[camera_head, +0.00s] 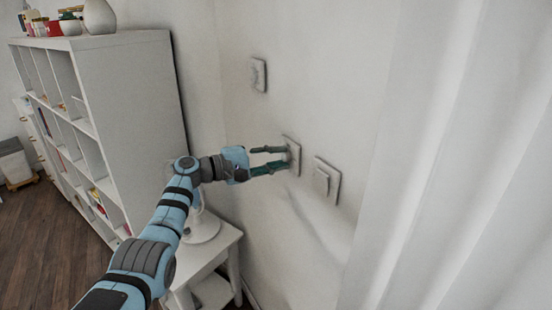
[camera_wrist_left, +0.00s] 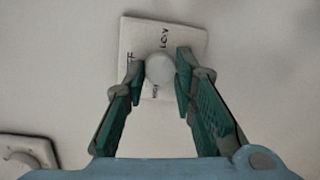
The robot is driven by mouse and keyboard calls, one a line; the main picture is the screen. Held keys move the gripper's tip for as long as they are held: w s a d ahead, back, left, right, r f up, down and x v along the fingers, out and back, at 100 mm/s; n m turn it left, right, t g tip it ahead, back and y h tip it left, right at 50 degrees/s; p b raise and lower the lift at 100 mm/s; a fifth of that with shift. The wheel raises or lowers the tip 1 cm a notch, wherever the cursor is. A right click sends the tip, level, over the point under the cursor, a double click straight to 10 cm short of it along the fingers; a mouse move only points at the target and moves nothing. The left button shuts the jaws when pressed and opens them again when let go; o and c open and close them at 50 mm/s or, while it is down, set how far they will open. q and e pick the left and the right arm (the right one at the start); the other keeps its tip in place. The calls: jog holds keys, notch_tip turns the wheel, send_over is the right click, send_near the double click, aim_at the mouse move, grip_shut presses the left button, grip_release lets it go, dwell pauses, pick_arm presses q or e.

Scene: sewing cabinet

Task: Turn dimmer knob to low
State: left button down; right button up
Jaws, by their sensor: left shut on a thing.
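The dimmer knob (camera_wrist_left: 159,69) is a round pale knob on a square white wall plate (camera_wrist_left: 190,40). Lettering shows around the knob, with what looks like LOW above it. My left gripper (camera_wrist_left: 160,74) has its fingertips on either side of the knob, shut on it. In the head view my left gripper (camera_head: 284,158) reaches the middle wall plate (camera_head: 293,150), and the fingers hide most of the knob there. I cannot make out a pointer on the knob. My right gripper is not in view.
A wall switch (camera_head: 323,181) is to the right of the middle plate, and another plate (camera_head: 258,74) is higher up to the left. A white shelf unit (camera_head: 120,75) stands at left. A small white table (camera_head: 215,249) is below my arm. A white curtain (camera_head: 440,180) hangs at right.

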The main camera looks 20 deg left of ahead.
pick_arm(q)
jog(key=shift+f+n, duration=0.1)
jog(key=shift+n, duration=2.1)
jog(key=c, duration=1.3)
grip_release()
jog(key=shift+h, duration=0.3)
jog(key=v, duration=1.2)
